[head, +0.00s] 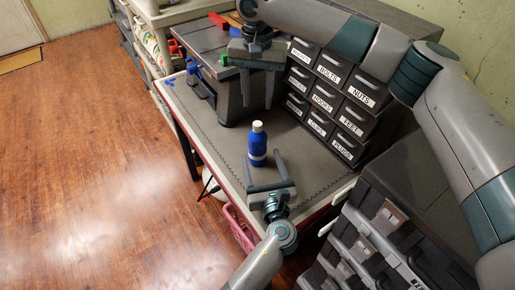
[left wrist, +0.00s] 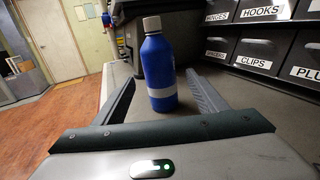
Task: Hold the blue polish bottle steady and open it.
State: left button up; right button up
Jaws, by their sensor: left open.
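The blue polish bottle (head: 257,152) stands upright on the workbench, with a pale cap (head: 257,127) on top. In the left wrist view the bottle (left wrist: 158,75) is centred ahead, its greyish cap (left wrist: 152,24) in place. My left gripper (head: 261,156) is open and low, pointing at the bottle. Its fingertips are on either side of the bottle's lower part, with gaps visible; how far the bottle is between them is hard to tell. My right gripper (head: 257,106) hangs above and behind the bottle, fingers pointing down, apart and empty.
A labelled drawer cabinet (head: 330,100) stands right of the bottle. A dark grey machine or stand (head: 225,75) is behind it, beside my right gripper. The bench top (head: 215,140) is clear left of the bottle. A pink basket (head: 240,228) sits below the front edge.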

aim_at(259, 152)
pick_arm(q)
jog(key=shift+x, duration=3.15)
grip_shut()
pick_arm(e)
jog(key=shift+m, duration=0.4)
jog(key=m, duration=0.3)
jog(key=shift+m, duration=0.4)
jog(key=m, duration=0.4)
jog(key=shift+f, duration=0.1)
